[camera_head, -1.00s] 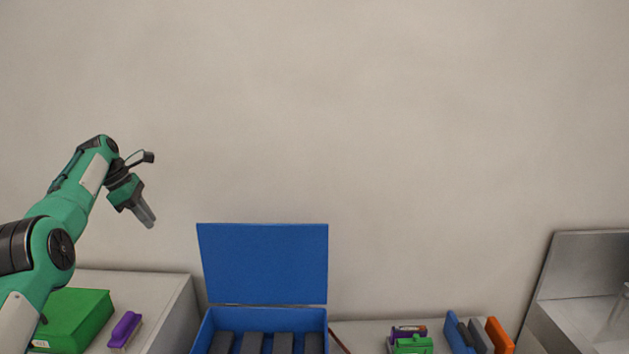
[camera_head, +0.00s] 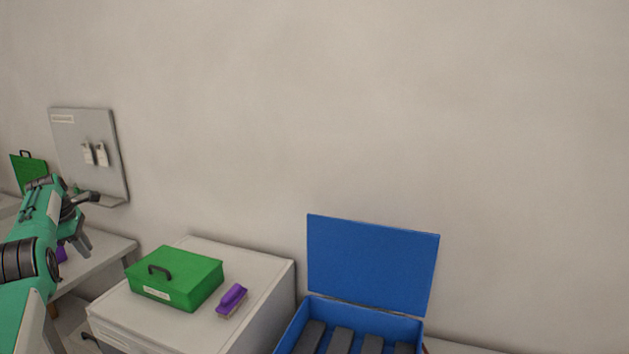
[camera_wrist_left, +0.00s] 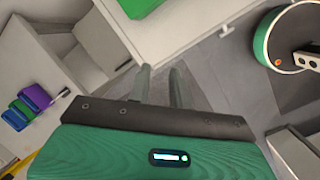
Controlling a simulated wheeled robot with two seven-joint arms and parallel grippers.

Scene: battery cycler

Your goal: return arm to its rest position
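My left arm comes in from the left in the head view, green with dark joints. Its gripper (camera_head: 82,244) points down, in front of the wall and left of the white cabinet. In the left wrist view the two grey fingers (camera_wrist_left: 162,88) stand apart with nothing between them, so the gripper is open and empty. My right arm and gripper are in neither view.
A closed green box (camera_head: 178,278) and a purple object (camera_head: 232,299) sit on the white cabinet (camera_head: 262,268). An open blue box (camera_head: 372,262) holding several dark blocks stands to the right. A grey panel (camera_head: 88,150) is at the wall behind the arm.

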